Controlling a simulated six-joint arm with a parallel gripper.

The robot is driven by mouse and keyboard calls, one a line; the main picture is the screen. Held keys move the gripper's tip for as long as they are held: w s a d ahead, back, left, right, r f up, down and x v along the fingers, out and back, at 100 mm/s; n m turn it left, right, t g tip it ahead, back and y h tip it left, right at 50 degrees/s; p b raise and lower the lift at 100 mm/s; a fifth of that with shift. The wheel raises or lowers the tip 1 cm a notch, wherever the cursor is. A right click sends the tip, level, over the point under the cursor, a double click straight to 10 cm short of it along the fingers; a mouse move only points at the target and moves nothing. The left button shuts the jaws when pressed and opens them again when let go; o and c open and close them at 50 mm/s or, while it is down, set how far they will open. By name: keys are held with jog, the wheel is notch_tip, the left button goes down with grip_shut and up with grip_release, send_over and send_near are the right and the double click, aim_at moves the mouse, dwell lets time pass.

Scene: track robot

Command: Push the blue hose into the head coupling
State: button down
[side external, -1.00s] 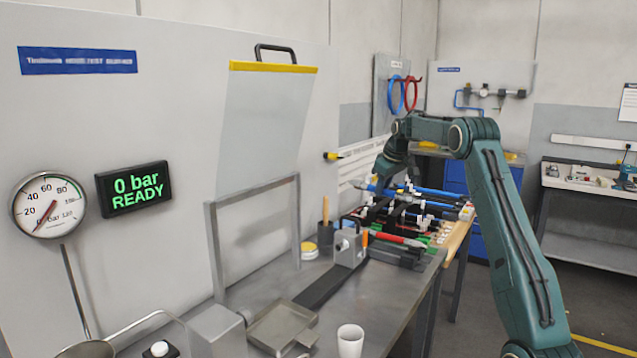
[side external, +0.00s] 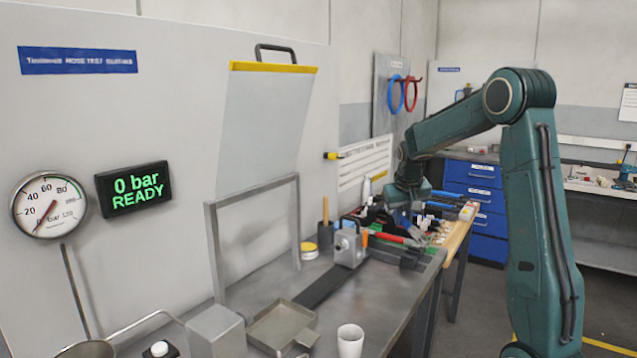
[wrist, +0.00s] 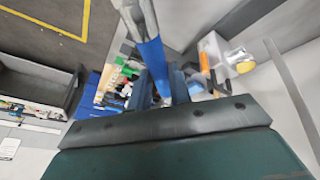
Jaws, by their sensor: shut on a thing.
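My gripper (wrist: 160,88) is shut on a blue hose (wrist: 153,55). The hose runs from between the dark fingers toward the top of the wrist view and has a grey metal end. In the side view my gripper (side external: 399,212) points down over the hose rack; the held hose cannot be clearly made out there. The head coupling seems to be on the grey metal block (side external: 350,247) at the near end of the rack, left of and apart from my gripper. A grey block with orange beside it also shows in the wrist view (wrist: 222,60).
A red hose (side external: 392,238) and other hoses lie in the rack. A raised clear guard (side external: 265,130) stands over the bench. A metal tray (side external: 283,325) and white cup (side external: 350,340) are in front. The display (side external: 135,190) reads 0 bar READY.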

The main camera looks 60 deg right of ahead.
jog(key=w+a+f+n+t+y, duration=0.1)
jog(key=w+a+f+n, duration=0.2)
jog(key=a, duration=0.6)
jog(key=w+a+f+n+t+y, duration=0.1)
jog(key=w+a+f+n, duration=0.25)
jog(key=a, duration=0.55)
jog(key=w+a+f+n+y, duration=0.1)
jog(key=w+a+f+n, duration=0.2)
jog(key=a, duration=0.6)
jog(key=w+d+f+n+g+y, duration=0.1)
jog(key=w+d+n+y, duration=0.4)
jog(key=n, duration=1.2)
jog(key=shift+w+d+f+n+g+y, duration=0.35)
jog(key=shift+w+d+g, duration=0.25)
jog(key=shift+w+d, duration=0.85)
jog(key=shift+s, duration=0.1)
jog(key=shift+a, duration=2.85)
jog(key=shift+a, duration=1.65)
